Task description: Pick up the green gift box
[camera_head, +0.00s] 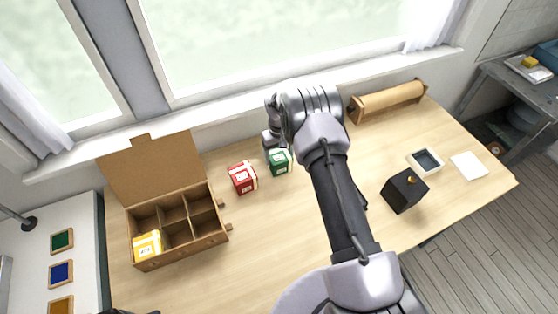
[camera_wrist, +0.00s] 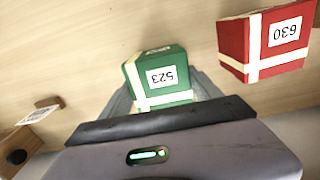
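The green gift box (camera_head: 279,161) stands on the wooden table, right of the red gift box (camera_head: 243,177). It has a pale ribbon and a white label reading 523 in the wrist view (camera_wrist: 160,78). My gripper (camera_head: 270,140) is at the green box's far side in the head view. In the wrist view its grey fingers (camera_wrist: 163,92) are spread, one on each side of the green box, whose near part is hidden by the gripper body. I see no clear grip on it. The red box, labelled 630, is to the right in the wrist view (camera_wrist: 265,45).
An open cardboard box with compartments (camera_head: 207,241) stands at left, with a yellow gift box (camera_head: 147,245) in its front-left compartment. A brown paper roll (camera_head: 388,101), black box (camera_head: 403,191) and small tray (camera_head: 425,161) are at right. The front middle table is clear.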

